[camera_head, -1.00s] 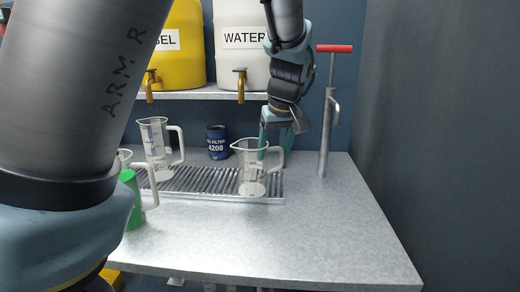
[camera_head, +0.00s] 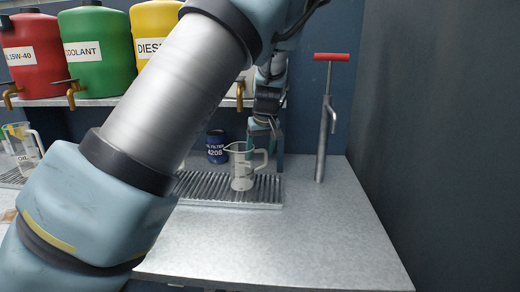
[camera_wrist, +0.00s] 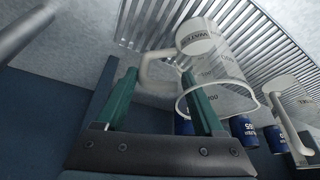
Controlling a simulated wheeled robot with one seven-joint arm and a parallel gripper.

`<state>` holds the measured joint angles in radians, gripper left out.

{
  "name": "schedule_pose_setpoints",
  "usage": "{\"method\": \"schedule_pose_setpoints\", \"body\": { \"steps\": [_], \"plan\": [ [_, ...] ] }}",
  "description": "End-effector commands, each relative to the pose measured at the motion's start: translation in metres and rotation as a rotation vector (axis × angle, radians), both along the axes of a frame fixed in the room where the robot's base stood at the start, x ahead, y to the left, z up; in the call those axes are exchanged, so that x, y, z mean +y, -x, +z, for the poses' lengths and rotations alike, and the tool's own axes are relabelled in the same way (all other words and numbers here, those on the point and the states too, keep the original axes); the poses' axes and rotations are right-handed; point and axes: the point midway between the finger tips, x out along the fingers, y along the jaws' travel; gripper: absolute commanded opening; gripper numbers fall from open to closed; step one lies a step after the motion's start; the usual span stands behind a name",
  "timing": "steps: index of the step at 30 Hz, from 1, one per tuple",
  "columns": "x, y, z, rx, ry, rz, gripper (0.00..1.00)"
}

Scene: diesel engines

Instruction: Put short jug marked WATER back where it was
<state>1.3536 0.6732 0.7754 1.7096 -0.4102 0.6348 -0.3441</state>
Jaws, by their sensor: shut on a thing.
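The short clear jug marked WATER (camera_head: 241,168) is upright at the drip grate (camera_head: 225,203), near its right end. Whether its base touches the grate is hard to tell. It also shows in the wrist view (camera_wrist: 225,70), with the WATER marking near its base and its open rim toward my gripper. My gripper (camera_wrist: 160,78) has its green fingers on either side of the white handle, shut on it. In the head view my gripper (camera_head: 265,135) is behind the jug and partly hidden.
Another clear jug (camera_head: 24,150) stands at far left. A blue filter can (camera_head: 216,148) is behind the grate. A red-handled pump (camera_head: 323,120) rises at right. Red (camera_head: 30,50), green (camera_head: 95,50) and yellow (camera_head: 150,30) containers line the shelf. The front right counter is clear.

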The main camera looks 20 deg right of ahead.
Motion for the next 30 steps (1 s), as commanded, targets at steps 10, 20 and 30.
{"method": "schedule_pose_setpoints", "body": {
  "steps": [10,20,30],
  "plan": [
    [0.000,0.000,-0.003,-0.001,0.001,0.000,0.72],
    [0.000,0.000,-0.002,-0.001,0.001,0.000,1.00],
    [0.000,0.005,0.013,-0.003,0.004,-0.002,1.00]
  ]
}}
